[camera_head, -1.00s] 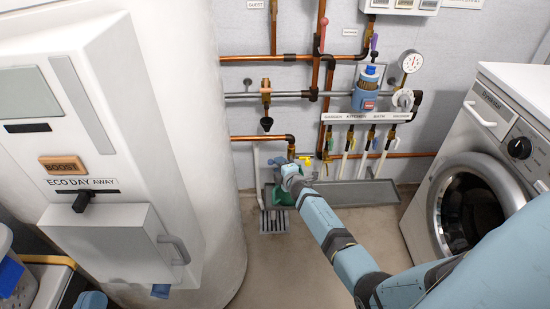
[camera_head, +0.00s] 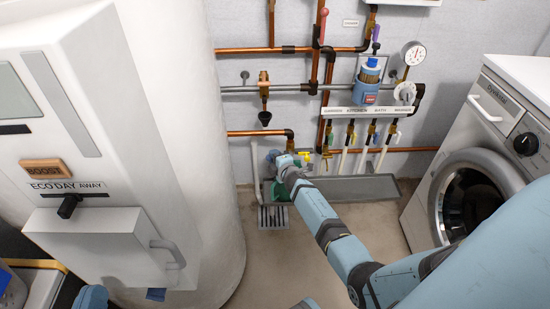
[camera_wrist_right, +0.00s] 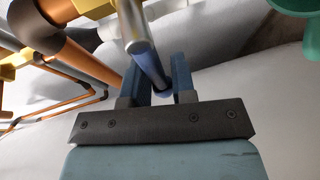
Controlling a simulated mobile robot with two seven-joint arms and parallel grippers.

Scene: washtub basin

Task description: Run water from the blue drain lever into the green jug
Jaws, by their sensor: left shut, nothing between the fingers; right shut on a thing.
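My right gripper (camera_head: 278,160) reaches down to the pipework above the floor drain. In the right wrist view its fingers (camera_wrist_right: 153,82) are shut on the blue-ended drain lever (camera_wrist_right: 143,50), a rod between them. The green jug (camera_head: 281,190) stands below and behind my right gripper, partly hidden by it. Part of the green jug (camera_wrist_right: 312,38) also shows at the top right of the right wrist view, apart from the fingers. No water stream is visible. My left gripper cannot be made out in either view.
A copper pipe (camera_head: 258,133) and a yellow handle (camera_head: 305,155) are close to my right gripper. The drain grate (camera_head: 272,217) lies in front of the jug. A grey trough (camera_head: 350,189) runs right, a washing machine (camera_head: 475,170) stands right, and a white tank (camera_head: 185,120) left.

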